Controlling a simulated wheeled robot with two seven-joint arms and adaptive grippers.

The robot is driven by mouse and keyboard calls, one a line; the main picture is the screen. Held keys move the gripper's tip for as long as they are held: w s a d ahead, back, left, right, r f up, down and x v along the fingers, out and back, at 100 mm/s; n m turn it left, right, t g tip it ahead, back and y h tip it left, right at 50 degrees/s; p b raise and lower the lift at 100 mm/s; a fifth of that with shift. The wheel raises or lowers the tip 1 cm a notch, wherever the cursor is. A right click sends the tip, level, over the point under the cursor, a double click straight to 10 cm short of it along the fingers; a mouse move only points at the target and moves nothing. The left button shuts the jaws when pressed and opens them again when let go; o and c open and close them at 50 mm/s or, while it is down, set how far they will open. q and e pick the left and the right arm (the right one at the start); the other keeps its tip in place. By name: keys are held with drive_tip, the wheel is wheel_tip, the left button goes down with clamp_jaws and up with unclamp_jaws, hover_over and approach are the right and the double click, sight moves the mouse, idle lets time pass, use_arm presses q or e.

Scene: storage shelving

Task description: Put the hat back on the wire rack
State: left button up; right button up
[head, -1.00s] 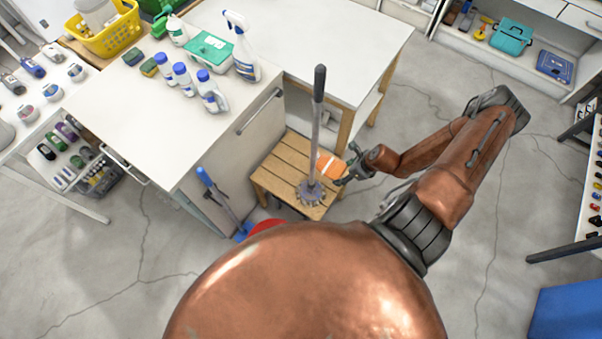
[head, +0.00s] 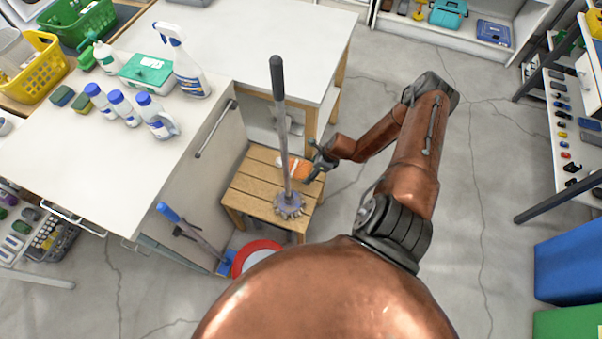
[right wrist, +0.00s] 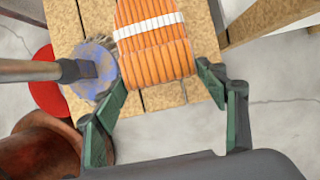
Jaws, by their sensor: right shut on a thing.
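A ribbed orange thing with a white band, which I take for the hat (head: 291,168), lies on the slatted wooden stool (head: 252,183). In the right wrist view the hat (right wrist: 155,45) is between the two green fingers of my right gripper (right wrist: 163,78), near the stool's edge. My right gripper (head: 316,166) is shut on it at its near end. In the head view a long grey handle partly hides the hat. My left gripper is not in view. I cannot make out a wire rack.
A long-handled brush (head: 290,206) stands upright on the stool, close to the hat. A white counter (head: 200,120) with bottles stands left of the stool. A red round thing (head: 255,256) is on the floor. Floor (head: 465,190) is free to the right.

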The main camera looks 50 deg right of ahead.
drive_tip(key=w+f, duration=0.1)
drive_tip(key=w+d+f+b, duration=0.1)
drive_tip(key=f, duration=0.1)
drive_tip(key=w+f, duration=0.1)
drive_tip(key=shift+d+f+b, duration=0.3)
drive_tip(key=shift+d+b, duration=0.05)
drive_tip(key=shift+b, duration=0.05)
drive_tip(key=shift+w+f, duration=0.15)
drive_tip(key=shift+w+d+f, duration=0.1)
drive_tip(key=shift+w+f, duration=0.05)
drive_tip(key=f, duration=0.1)
drive_tip(key=f+b, duration=0.1)
drive_tip(key=f, duration=0.1)
drive_tip(key=shift+w+d+f+b, duration=0.1)
drive_tip(key=shift+w+d+b, duration=0.05)
drive_tip(key=shift+w+b, duration=0.15)
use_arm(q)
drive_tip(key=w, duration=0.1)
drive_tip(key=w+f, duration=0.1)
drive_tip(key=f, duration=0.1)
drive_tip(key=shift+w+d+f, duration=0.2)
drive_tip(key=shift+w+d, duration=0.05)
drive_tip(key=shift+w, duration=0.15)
use_arm(e)
drive_tip(key=shift+f, duration=0.2)
